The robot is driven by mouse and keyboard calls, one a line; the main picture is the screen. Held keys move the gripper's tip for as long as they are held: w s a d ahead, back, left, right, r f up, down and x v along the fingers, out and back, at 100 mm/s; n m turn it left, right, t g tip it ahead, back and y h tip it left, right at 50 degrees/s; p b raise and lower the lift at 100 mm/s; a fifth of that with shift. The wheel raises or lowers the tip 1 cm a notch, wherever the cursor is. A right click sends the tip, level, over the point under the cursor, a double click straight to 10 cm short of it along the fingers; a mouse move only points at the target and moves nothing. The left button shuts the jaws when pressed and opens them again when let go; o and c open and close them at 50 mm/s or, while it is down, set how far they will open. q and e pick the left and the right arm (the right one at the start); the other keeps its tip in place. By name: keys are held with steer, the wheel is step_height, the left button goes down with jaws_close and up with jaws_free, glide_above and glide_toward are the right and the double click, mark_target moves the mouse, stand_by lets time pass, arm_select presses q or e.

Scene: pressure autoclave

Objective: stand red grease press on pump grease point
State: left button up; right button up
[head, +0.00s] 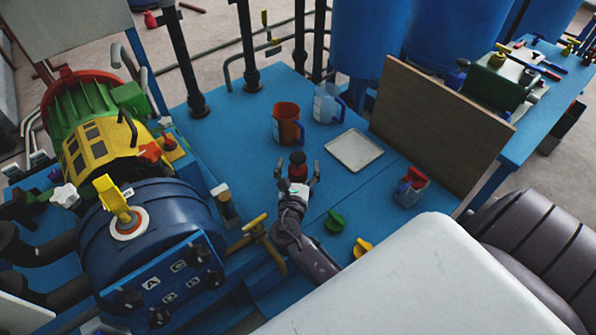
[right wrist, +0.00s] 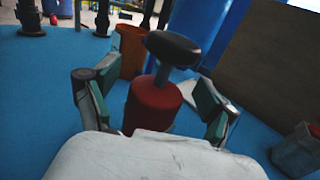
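The red grease press (head: 297,172) has a red cylindrical body and a dark knob on top. It is upright at the blue table. It also shows in the right wrist view (right wrist: 151,106), where its lower end is hidden by my gripper body. My right gripper (head: 297,179) is open, with one finger on each side of the press. Gaps show between the fingers and the red body. The pump (head: 160,235) is a large blue housing at the left. A yellow fitting on a red-and-white ring (head: 130,225) sits on it; I cannot tell whether this is the grease point. My left gripper is not in view.
Behind the press stand an orange-brown jug (head: 287,124) and a clear jug (head: 325,104). Green (head: 335,221) and yellow (head: 362,247) knobs and a small bin (head: 408,195) are nearer.

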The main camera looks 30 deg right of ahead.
jaws_close()
stand_by(0.4)
